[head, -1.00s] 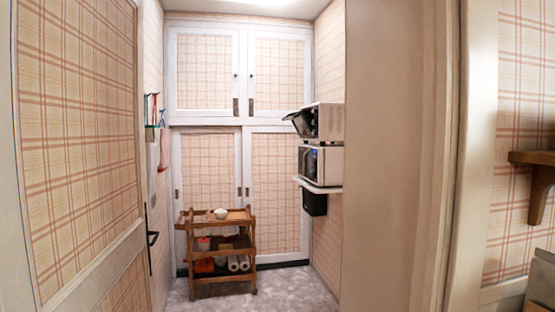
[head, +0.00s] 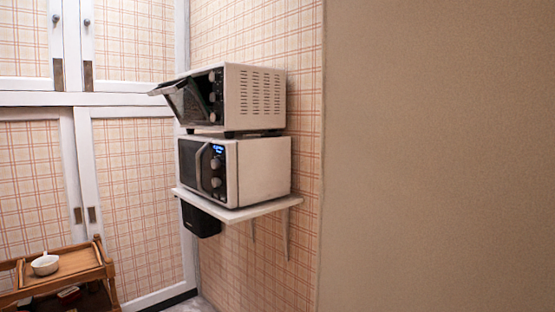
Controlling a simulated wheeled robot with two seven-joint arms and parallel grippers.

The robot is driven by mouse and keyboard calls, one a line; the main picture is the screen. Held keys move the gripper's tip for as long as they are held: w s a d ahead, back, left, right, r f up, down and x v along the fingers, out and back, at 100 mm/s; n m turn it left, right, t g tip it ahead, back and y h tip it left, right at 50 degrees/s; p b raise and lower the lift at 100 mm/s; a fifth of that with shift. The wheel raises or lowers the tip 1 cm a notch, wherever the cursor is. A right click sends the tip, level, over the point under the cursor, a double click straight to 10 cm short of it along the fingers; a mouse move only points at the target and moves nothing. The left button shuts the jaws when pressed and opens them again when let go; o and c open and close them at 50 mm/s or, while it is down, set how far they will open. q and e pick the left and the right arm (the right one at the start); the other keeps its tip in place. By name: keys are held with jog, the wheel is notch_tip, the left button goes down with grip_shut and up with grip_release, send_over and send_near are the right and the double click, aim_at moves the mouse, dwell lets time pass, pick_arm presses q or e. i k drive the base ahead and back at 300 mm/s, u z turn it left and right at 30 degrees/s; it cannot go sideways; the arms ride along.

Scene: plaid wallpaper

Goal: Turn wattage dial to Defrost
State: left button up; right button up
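A white microwave (head: 262,172) with a dark door on its left sits on a white wall shelf. Its control panel (head: 216,172) has a lit blue display (head: 217,149) and two round knobs, an upper one (head: 215,164) and a lower one (head: 216,182). The knob labels are too small to read, so I cannot tell which is the wattage dial or where it points. Neither of my grippers is in view.
A white toaster oven (head: 258,92) stands on top of the microwave, its door (head: 188,100) hanging partly open to the left. The shelf (head: 240,210) sticks out from the plaid wall. A wooden cart (head: 75,268) with a white cup (head: 45,264) stands at lower left. A plain wall (head: 440,150) fills the right.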

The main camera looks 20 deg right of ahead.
aim_at(216, 164)
jog(key=z, duration=0.1)
jog(key=i, duration=0.2)
jog(key=u, duration=0.8)
jog(key=i, duration=3.45)
jog(key=z, duration=3.05)
